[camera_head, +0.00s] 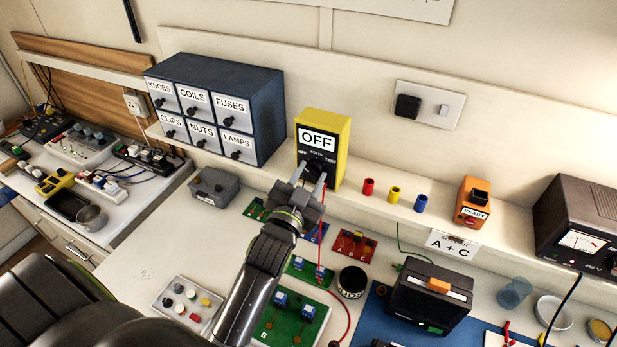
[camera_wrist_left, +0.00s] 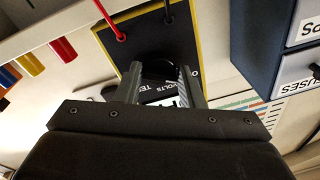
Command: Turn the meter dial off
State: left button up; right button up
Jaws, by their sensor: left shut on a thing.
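The yellow meter (camera_head: 341,150) stands upright on the shelf with a black face and a white display reading OFF. In the left wrist view its black face (camera_wrist_left: 146,48) with a yellow edge shows upside down. The face carries the labels OFF, VOLTS and TEST around a dark dial (camera_wrist_left: 157,70). My left gripper (camera_head: 310,183) reaches up to the lower face. In the left wrist view the fingers (camera_wrist_left: 160,88) are shut on the dial, one on each side. The fingers partly hide the dial and its pointer. My right gripper is not in view.
A blue drawer cabinet (camera_head: 268,110) stands close left of the meter. Red, yellow and blue sockets (camera_head: 395,194) sit right of it. Circuit boards (camera_head: 290,318) and a black device (camera_head: 430,293) lie on the bench below.

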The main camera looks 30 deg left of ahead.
pick_arm(q)
jog(key=shift+f+n, duration=0.2)
jog(key=shift+n, duration=0.3)
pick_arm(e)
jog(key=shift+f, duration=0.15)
pick_arm(q)
jog(key=o, duration=0.9)
jog(key=shift+d+r, duration=0.1)
jog(key=shift+r, duration=0.05)
jog(key=shift+o, duration=0.2)
